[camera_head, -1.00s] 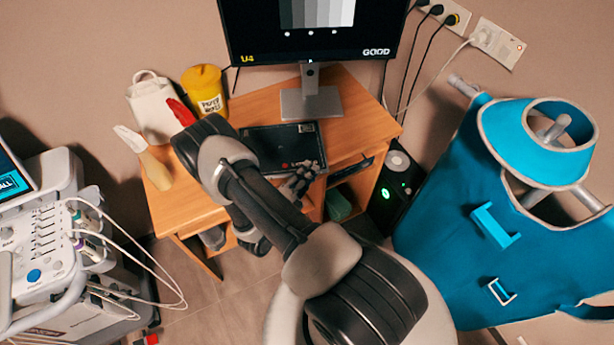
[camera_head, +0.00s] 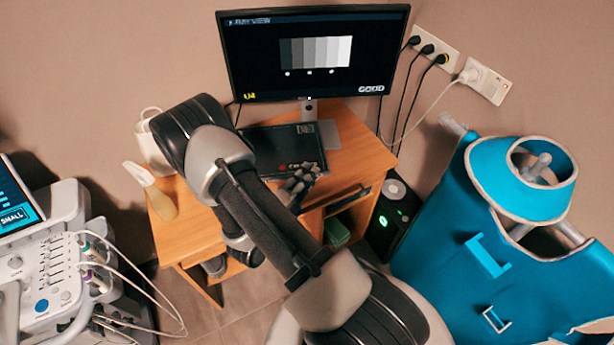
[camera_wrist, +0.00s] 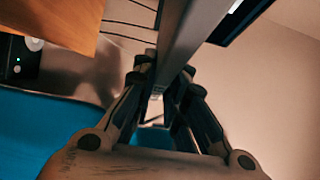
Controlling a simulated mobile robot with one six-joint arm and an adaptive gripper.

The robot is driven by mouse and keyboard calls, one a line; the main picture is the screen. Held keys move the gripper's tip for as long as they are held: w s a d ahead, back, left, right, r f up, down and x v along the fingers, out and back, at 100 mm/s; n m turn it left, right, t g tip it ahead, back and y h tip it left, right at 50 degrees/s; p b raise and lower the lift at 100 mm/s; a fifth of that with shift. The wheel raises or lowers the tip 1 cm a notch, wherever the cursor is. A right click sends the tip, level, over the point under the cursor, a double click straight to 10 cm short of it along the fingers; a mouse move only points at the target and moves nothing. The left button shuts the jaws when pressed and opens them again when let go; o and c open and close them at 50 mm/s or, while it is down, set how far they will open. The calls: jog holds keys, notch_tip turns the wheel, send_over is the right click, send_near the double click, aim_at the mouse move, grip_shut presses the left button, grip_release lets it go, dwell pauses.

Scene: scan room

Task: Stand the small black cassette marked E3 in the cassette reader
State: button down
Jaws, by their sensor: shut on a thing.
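My gripper (camera_head: 300,183) is shut on the near edge of a flat black cassette (camera_head: 280,147), held over the desk in front of the monitor stand. The cassette has a pale label at its upper right corner and a small red mark; I cannot read E3 on it. In the wrist view its grey edge (camera_wrist: 195,42) runs up from between the fingers (camera_wrist: 158,92). A black floor unit with a green light (camera_head: 385,222) stands right of the desk; I cannot tell if it is the cassette reader.
A wooden desk (camera_head: 365,160) carries a monitor (camera_head: 315,60), a white jug-like container (camera_head: 150,145) and a cream bottle (camera_head: 155,195). A teal apron on a stand (camera_head: 500,240) fills the right. A cabled machine (camera_head: 50,260) stands at left. Cables hang beside the monitor.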

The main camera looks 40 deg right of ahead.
jog(key=shift+r, duration=0.1)
notch_tip(320, 180, up, 9)
jog(key=p, duration=0.8)
jog(key=shift+w, duration=0.1)
dwell(0.3)
